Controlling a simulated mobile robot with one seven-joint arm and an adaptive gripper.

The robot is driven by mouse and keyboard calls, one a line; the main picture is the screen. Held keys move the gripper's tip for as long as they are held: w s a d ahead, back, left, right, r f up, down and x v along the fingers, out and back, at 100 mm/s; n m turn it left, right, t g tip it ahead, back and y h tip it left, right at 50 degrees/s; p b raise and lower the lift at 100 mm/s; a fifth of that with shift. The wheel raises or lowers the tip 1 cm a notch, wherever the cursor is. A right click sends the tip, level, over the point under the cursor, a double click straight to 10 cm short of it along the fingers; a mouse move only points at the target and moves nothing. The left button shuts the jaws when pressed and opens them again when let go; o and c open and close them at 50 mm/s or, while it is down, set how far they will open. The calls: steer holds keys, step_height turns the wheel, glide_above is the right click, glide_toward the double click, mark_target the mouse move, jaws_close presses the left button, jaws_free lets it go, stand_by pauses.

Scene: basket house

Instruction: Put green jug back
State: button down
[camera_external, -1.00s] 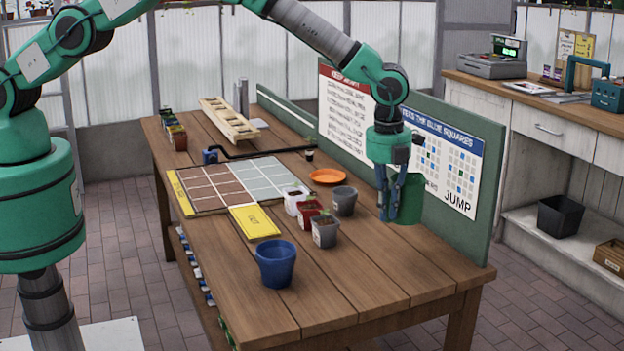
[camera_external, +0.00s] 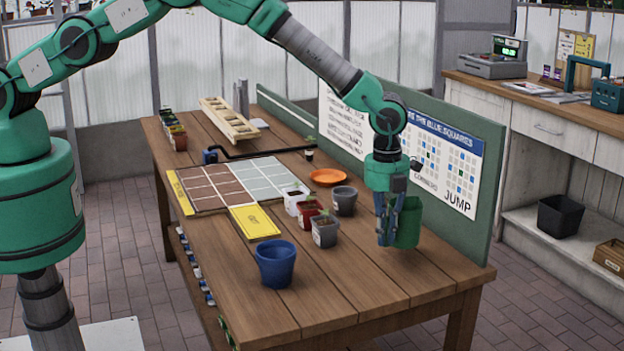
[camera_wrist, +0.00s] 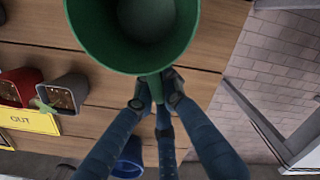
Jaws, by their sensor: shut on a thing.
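The green jug (camera_external: 408,224) is upright near the green back panel of the table, on the right side in the external view. In the wrist view the jug (camera_wrist: 80,22) shows from above, with its round open mouth and a dark, empty-looking inside. My gripper (camera_external: 387,236) is on the jug's left side, with its fingers pointing down. In the wrist view my gripper (camera_wrist: 158,92) is shut on the jug's handle. The jug appears slightly above the tabletop; the exact gap is hard to tell.
A blue pot (camera_external: 276,264) stands near the front edge. Grey pots (camera_external: 325,233), a red pot, a white pot and an orange dish (camera_external: 328,177) stand left of the jug. A yellow-edged grid board (camera_external: 255,222) lies further left. The table's right front is clear.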

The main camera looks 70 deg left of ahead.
steer(key=shift+f, duration=1.75)
steer(key=shift+f, duration=0.15)
steer(key=c, duration=1.8)
jaws_free()
steer(key=r, duration=1.2)
steer(key=shift+s+r, duration=0.15)
steer(key=shift+s, duration=0.05)
